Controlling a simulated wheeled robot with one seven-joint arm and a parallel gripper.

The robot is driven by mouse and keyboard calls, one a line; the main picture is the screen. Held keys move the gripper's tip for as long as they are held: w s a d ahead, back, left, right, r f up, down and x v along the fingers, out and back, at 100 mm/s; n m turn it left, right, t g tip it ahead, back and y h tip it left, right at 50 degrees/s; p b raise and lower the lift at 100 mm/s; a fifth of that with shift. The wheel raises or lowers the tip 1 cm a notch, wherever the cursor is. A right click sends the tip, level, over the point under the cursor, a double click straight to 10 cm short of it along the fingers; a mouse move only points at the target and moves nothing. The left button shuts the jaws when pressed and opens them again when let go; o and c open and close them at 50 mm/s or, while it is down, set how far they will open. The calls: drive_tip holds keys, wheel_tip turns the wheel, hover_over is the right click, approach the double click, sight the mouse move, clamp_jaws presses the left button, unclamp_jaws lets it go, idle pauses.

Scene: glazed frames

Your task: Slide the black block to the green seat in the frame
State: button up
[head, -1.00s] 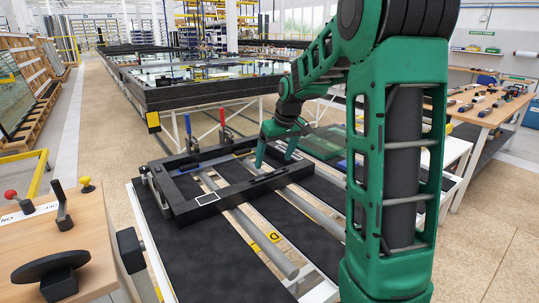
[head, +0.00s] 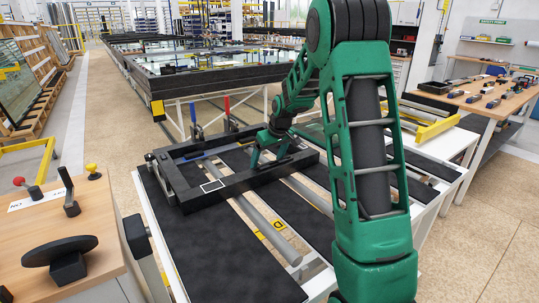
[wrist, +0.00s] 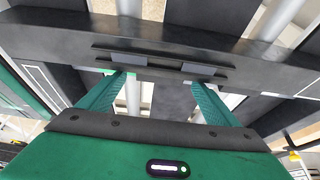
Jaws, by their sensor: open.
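A black rectangular frame (head: 222,184) lies flat on the work table, with a white outlined square on its near bar. My gripper (head: 268,160) is over the right part of this frame, fingers pointing down. In the wrist view, my open gripper (wrist: 158,82) has its two green fingers apart, with their tips beside a dark bar of the frame (wrist: 60,37). A long black piece (wrist: 165,60) with two grey pads runs along that bar in front of the fingertips. I cannot tell whether it is the block. I cannot make out the green seat for certain.
The table (head: 160,240) has black mats and grey round rails (head: 268,228). Red and blue upright handles stand behind the frame. A wooden bench (head: 75,235) with a black disc, lever and knobs is at left. A glazed table (head: 200,75) stands behind.

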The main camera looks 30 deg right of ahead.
drive_tip(key=shift+w+f, duration=0.2)
drive_tip(key=shift+f, duration=0.25)
drive_tip(key=c, duration=1.1)
drive_tip(key=shift+c, duration=0.2)
drive_tip(key=shift+d, duration=0.1)
drive_tip(key=shift+d, duration=2.95)
